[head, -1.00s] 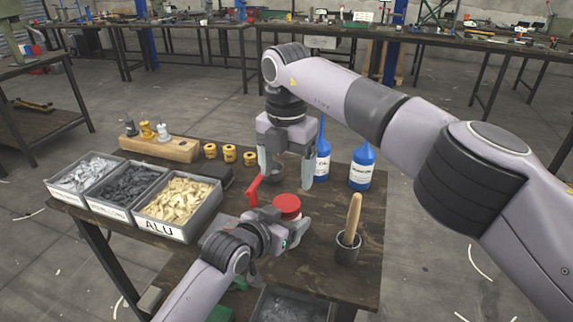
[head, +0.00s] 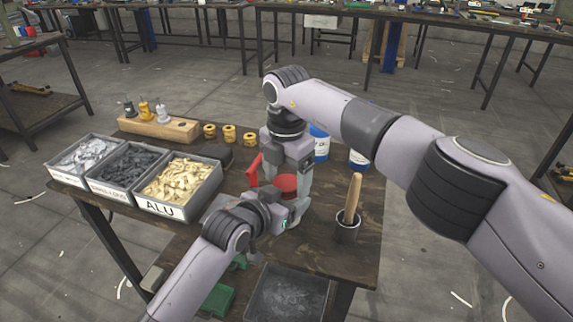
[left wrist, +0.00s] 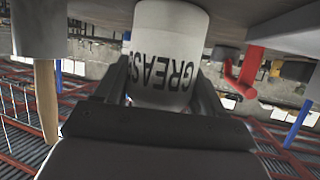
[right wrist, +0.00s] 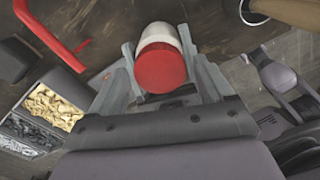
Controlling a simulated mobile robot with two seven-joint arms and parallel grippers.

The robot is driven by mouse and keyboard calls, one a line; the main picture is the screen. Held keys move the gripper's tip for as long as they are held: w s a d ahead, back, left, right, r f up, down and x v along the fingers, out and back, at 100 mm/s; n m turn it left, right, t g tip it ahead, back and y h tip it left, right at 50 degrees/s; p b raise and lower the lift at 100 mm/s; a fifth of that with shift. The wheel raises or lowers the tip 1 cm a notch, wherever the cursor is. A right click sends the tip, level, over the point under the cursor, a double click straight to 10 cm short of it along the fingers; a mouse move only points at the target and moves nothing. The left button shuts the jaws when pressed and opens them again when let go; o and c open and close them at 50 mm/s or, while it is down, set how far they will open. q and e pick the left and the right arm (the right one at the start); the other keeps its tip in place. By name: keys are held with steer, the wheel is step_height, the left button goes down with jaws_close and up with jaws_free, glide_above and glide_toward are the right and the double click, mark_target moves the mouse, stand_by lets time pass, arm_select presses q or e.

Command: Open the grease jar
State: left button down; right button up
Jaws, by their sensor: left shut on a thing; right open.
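The grease jar is white with dark "GREASE" lettering, its body (left wrist: 165,60) filling the middle of the left wrist view. My left gripper (left wrist: 165,90) is shut on the jar body, one finger on each side. The jar's red lid (right wrist: 162,68) shows in the right wrist view, and the lid also shows in the head view (head: 285,184). My right gripper (right wrist: 170,75) is open above the jar, its fingers on either side of the lid. I cannot tell whether they touch it.
A red lever (head: 254,170) stands just left of the jar. A pot with a wooden-handled tool (head: 354,195) stands right of it. Blue bottles (head: 320,145) stand behind my right arm.

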steer(key=c, duration=1.1)
steer(key=n, duration=1)
steer(key=o, duration=1.2)
steer(key=shift+r, duration=0.1)
